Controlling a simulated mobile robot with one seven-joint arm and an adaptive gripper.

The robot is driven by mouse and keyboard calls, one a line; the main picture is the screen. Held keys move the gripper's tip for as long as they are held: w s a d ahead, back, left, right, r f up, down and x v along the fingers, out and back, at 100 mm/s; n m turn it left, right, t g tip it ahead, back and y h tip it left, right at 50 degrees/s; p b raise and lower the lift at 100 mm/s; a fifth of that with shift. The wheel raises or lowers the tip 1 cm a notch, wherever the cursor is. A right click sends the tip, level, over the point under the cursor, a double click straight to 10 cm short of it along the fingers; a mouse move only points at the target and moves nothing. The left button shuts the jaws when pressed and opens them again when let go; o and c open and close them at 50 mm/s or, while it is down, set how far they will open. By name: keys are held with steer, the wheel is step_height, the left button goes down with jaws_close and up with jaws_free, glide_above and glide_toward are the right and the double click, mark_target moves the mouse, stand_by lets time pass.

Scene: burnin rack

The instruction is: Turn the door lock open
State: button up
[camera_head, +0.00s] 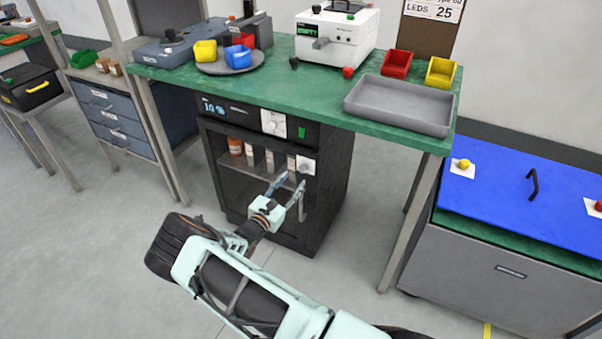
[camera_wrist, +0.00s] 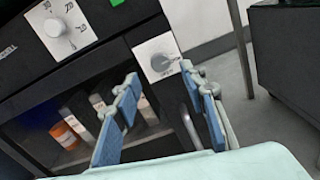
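The door lock is a grey round knob on a pale square plate (camera_head: 306,165), at the upper right of the black cabinet's door. It also shows in the wrist view as a knob with a slot-like mark (camera_wrist: 160,60). A vertical door handle (camera_head: 302,207) sits below the lock, partly hidden by a finger in the wrist view (camera_wrist: 190,125). My gripper (camera_head: 289,182) is open and empty, its blue-padded fingers (camera_wrist: 160,78) in front of the door just below the lock, apparently not touching it.
A white dial plate (camera_head: 273,122) and a green button (camera_head: 301,132) sit above the door. The green bench (camera_head: 300,85) overhangs the cabinet, with a bench leg (camera_head: 410,220) to the right. A blue-topped grey chest (camera_head: 510,275) stands further right.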

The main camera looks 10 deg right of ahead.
mark_target(302, 170)
steer(key=x, duration=0.6)
steer(key=shift+d+b, duration=0.1)
steer(key=shift+b, duration=0.25)
steer(key=shift+c, duration=0.3)
jaws_close()
